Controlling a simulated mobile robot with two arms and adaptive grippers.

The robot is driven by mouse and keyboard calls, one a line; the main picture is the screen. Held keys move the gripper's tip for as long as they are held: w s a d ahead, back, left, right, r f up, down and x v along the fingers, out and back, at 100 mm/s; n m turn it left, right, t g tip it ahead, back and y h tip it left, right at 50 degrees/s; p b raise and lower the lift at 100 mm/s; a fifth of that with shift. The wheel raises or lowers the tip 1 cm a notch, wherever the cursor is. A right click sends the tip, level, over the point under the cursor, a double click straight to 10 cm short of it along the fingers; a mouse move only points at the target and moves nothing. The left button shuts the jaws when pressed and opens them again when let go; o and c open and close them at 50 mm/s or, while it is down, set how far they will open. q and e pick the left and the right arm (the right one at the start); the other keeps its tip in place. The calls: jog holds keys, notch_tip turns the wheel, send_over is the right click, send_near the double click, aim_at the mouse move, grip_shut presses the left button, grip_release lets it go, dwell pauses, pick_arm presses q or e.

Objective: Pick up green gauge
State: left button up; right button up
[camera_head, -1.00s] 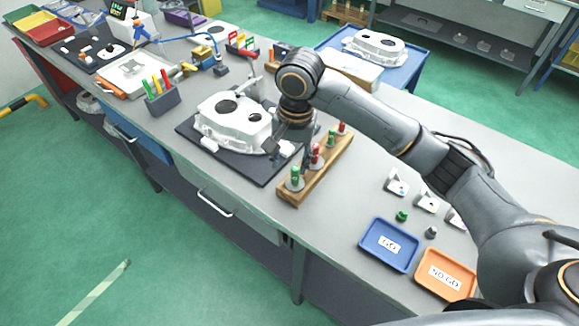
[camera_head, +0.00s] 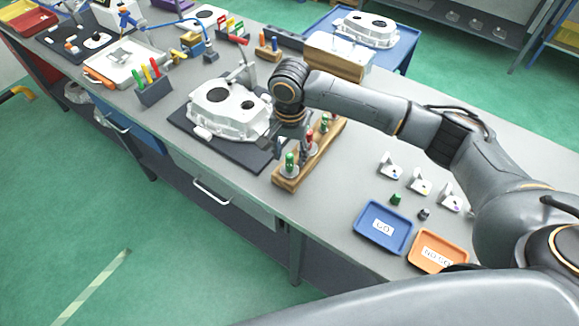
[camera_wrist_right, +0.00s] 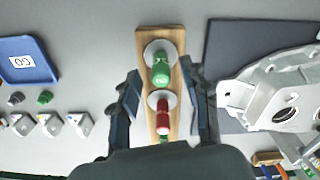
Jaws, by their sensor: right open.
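A green gauge (camera_head: 290,160) stands at the near end of a wooden rack (camera_head: 290,182) on the bench. In the right wrist view the green gauge (camera_wrist_right: 161,70) rises from a pale round disc, with a red gauge (camera_wrist_right: 163,117) beside it. My right gripper (camera_head: 288,140) is above the rack's near half, pointing down. In the wrist view my right gripper (camera_wrist_right: 166,92) is open, its fingers either side of the rack, with no contact visible. Further red and green gauges are partly hidden by my right arm. My left gripper is out of view.
A casting (camera_head: 228,108) on a dark mat (camera_head: 190,126) lies close left of the rack. A blue GO tray (camera_head: 383,227), an orange NO GO tray (camera_head: 438,250) and small white brackets (camera_head: 390,165) lie to the right. Bare bench separates rack and trays.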

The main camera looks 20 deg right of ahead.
aim_at(290, 166)
notch_tip(290, 166, down, 4)
jog(key=shift+a+r, duration=0.1)
jog(key=shift+r, duration=0.15)
grip_shut()
